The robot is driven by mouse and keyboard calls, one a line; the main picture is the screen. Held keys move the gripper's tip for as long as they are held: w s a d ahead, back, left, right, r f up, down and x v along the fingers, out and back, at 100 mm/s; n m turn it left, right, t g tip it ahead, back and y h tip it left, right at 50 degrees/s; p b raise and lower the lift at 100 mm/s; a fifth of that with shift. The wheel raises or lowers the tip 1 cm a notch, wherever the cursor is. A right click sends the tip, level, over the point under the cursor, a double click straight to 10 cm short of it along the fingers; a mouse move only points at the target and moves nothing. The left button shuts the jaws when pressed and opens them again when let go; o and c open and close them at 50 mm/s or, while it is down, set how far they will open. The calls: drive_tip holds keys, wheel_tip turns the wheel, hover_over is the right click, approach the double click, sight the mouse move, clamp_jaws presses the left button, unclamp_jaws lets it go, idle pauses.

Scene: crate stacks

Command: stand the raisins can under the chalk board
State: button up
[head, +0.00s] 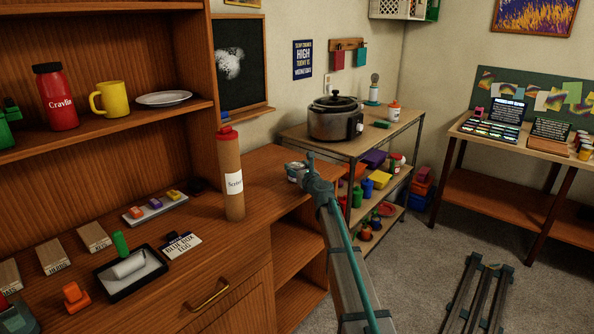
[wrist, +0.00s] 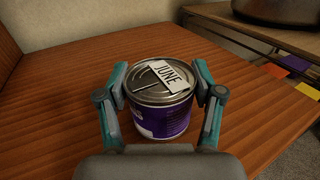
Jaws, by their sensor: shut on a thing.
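A can (wrist: 165,119) with a purple label and a silver lid is between the fingers of my gripper (wrist: 160,88). The lid carries a white tag reading "JUNE"; most of the label is hidden. The can stands upright at the wooden counter top; I cannot tell whether it touches the wood. In the head view the can (head: 294,172) is at the counter's right end, partly covered by my gripper (head: 306,176), which is shut on it. The chalk board (head: 240,62) is on the wall to the left, above the counter.
A tall brown tube with a red cap (head: 231,175) stands on the counter (head: 262,190) left of the can. Left of it lie a tray with a roller (head: 130,270) and small blocks. A slow cooker (head: 336,118) is on the shelf unit behind.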

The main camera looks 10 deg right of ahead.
drive_tip(key=shift+f, duration=0.1)
drive_tip(key=o, duration=1.4)
drive_tip(key=shift+c, duration=0.2)
drive_tip(key=shift+s, duration=0.15)
drive_tip(key=v, duration=1.1)
drive_tip(key=shift+s+d, duration=0.15)
drive_tip(key=shift+s, duration=0.2)
